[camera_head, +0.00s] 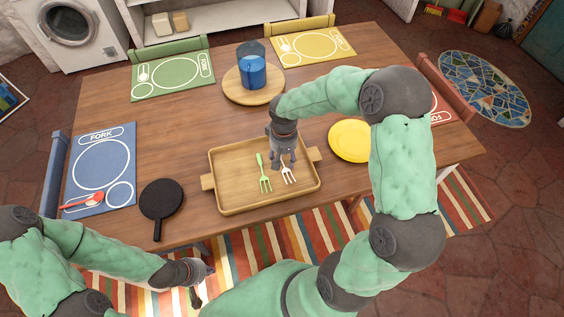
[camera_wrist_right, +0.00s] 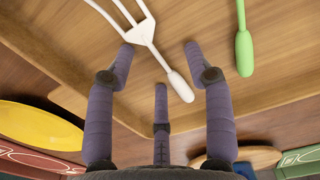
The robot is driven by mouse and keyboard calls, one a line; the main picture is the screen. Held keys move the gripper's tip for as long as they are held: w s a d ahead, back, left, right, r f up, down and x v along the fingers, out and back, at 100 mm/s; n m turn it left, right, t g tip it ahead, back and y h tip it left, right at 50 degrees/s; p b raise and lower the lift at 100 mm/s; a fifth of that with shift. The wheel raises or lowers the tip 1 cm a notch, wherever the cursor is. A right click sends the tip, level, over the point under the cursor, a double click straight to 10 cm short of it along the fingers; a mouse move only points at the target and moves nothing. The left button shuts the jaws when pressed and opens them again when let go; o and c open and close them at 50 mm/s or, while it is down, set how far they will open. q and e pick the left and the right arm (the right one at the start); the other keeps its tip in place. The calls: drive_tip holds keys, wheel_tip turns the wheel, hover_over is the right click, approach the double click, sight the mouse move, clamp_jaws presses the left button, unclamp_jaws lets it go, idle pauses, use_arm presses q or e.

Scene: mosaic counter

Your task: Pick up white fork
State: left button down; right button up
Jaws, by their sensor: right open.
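The white fork (camera_head: 287,173) lies in the wooden tray (camera_head: 231,207), to the right of the green fork (camera_head: 264,178). In the right wrist view the white fork (camera_wrist_right: 179,86) has its tines at the upper left, and its handle end shows between my open fingers. My right gripper (camera_head: 282,158) points down over the tray at the white fork's handle, open and empty. Its fingers also show in the right wrist view (camera_wrist_right: 160,62). Contact with the fork cannot be told. My left gripper (camera_head: 203,273) is low, off the table's front edge; its finger opening is unclear.
A black pan (camera_head: 161,199) and a blue placemat (camera_head: 102,167) with a red utensil (camera_head: 84,200) lie left of the tray. A yellow plate (camera_head: 350,140) is right of it. A round board (camera_head: 236,90) with blue cups (camera_head: 252,74) stands behind. Bare wood separates them.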

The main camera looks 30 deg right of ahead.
drive_tip(key=shift+c, duration=0.3)
clamp_jaws()
drive_tip(key=shift+r, duration=0.15)
